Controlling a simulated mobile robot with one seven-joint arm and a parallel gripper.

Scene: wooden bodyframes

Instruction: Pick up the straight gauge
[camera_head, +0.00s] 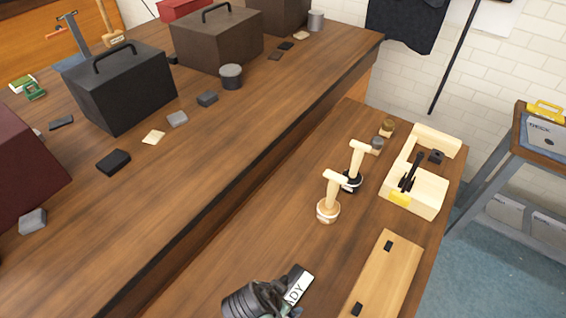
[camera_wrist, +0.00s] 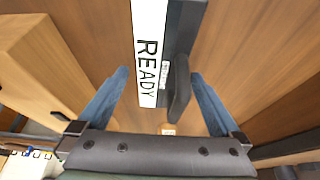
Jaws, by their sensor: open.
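A dark grey bar (camera_wrist: 184,28) with a raised dark grip (camera_wrist: 180,92) lies below my gripper (camera_wrist: 158,73) in the wrist view. A white strip reading "READY" (camera_wrist: 148,60) runs along its left side. This may be the straight gauge, but I cannot tell for certain. The blue fingers are open, one on each side of the strip and bar, with no visible grasp. In the head view, my gripper (camera_head: 272,298) is at the lower edge, over the near bench; it hides part of the white label (camera_head: 298,290).
A wooden board (camera_head: 385,275) with dark pieces lies right of my gripper. Two wooden-handled tools (camera_head: 328,208) (camera_head: 352,180) stand beyond it, near a pale wooden tray (camera_head: 425,200). Dark boxes (camera_head: 118,92) stand on the other bench (camera_head: 200,165). Bare wood lies left of my gripper.

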